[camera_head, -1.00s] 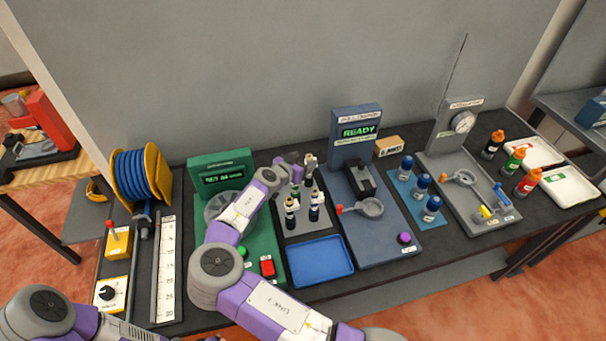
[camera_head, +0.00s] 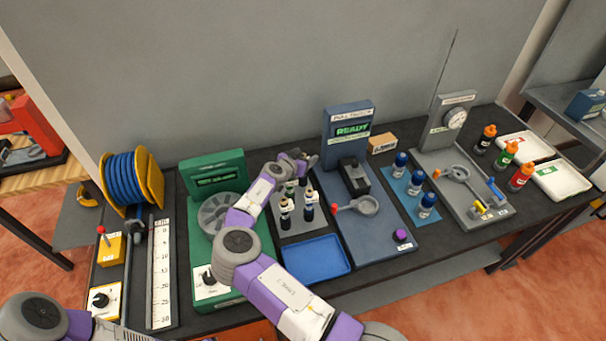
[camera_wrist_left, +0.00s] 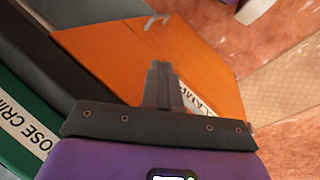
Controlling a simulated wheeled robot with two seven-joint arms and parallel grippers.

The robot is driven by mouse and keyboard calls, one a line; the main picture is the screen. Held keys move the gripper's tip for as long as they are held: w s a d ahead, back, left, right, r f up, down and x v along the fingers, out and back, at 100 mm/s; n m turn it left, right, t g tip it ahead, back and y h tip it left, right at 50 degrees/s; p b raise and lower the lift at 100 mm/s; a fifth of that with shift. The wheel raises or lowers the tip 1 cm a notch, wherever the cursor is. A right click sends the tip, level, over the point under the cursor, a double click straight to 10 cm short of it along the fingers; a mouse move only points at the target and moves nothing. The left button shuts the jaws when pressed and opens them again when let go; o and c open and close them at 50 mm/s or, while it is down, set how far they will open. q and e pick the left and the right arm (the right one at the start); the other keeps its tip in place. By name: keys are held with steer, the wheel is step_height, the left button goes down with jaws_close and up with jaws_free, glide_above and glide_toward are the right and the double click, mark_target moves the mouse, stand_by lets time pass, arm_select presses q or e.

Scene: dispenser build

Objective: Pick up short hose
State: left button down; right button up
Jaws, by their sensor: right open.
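My right gripper (camera_head: 300,158) is small in the head view, over the back of a dark grey rack (camera_head: 303,228). I cannot make out a short hose for certain. A blue hose (camera_head: 130,180) is wound on a yellow reel (camera_head: 155,178) at the left. My left gripper (camera_wrist_left: 165,80) shows in the left wrist view, with its fingers together and empty, above an orange surface (camera_wrist_left: 205,65) with a partly hidden label.
A green machine (camera_head: 215,165) stands left of the rack, and a blue tray (camera_head: 315,258) lies in front of it. A blue-grey pull tester (camera_head: 347,130) stands to the right. Blue-capped bottles (camera_head: 415,182) and a gauge stand (camera_head: 450,125) are farther right.

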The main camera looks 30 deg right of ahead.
steer(key=shift+c, duration=0.3)
jaws_close()
